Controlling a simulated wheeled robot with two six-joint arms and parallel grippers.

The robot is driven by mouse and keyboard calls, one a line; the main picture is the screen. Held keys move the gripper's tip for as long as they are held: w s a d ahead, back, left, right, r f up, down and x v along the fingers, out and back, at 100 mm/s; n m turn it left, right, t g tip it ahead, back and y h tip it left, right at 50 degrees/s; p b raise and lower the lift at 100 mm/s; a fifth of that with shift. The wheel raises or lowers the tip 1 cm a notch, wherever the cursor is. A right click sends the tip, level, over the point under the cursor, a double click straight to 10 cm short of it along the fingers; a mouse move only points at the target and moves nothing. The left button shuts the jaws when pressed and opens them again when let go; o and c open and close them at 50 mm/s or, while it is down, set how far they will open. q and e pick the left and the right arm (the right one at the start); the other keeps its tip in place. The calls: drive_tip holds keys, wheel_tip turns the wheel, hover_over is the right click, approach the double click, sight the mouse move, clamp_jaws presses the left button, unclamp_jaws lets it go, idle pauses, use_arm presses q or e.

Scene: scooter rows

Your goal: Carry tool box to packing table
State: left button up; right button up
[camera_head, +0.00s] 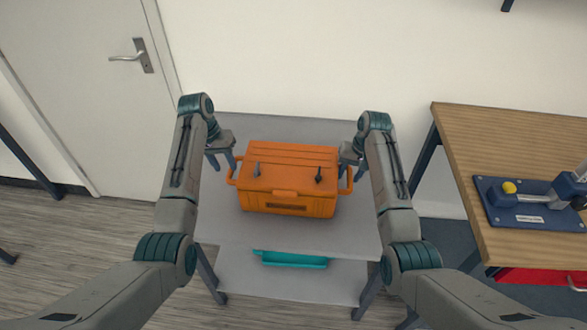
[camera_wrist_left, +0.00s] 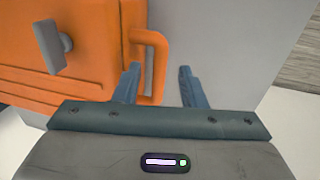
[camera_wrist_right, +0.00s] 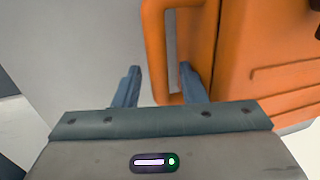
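The orange tool box (camera_head: 284,201) stands upright on the grey top of a small table or cart (camera_head: 330,232), with its lid shut. It has a loop handle at each end and two grey latches. My left gripper (camera_head: 222,163) is open at the box's left handle. In the left wrist view, the bar of that handle (camera_wrist_left: 159,72) lies between the two spread fingers (camera_wrist_left: 160,85). My right gripper (camera_head: 351,163) is open at the right handle. In the right wrist view, that handle's bar (camera_wrist_right: 153,45) lies between the fingers (camera_wrist_right: 160,83). Neither gripper visibly clamps its handle.
A wooden-topped table (camera_head: 475,145) stands at the right, with a blue device (camera_head: 525,205) on it and a red drawer (camera_head: 545,278) below. A teal tray (camera_head: 290,259) sits on the lower shelf. A white wall and door (camera_head: 85,80) close off the back.

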drive_tip(key=shift+r, duration=0.35)
use_arm(q)
drive_tip(key=shift+a+r, duration=0.2)
drive_tip(key=shift+r, duration=0.85)
use_arm(e)
wheel_tip(320, 180, up, 7)
drive_tip(key=d, duration=0.1)
drive_tip(key=shift+d+f, duration=0.15)
drive_tip(key=shift+d, duration=0.05)
drive_tip(key=shift+s, duration=0.15)
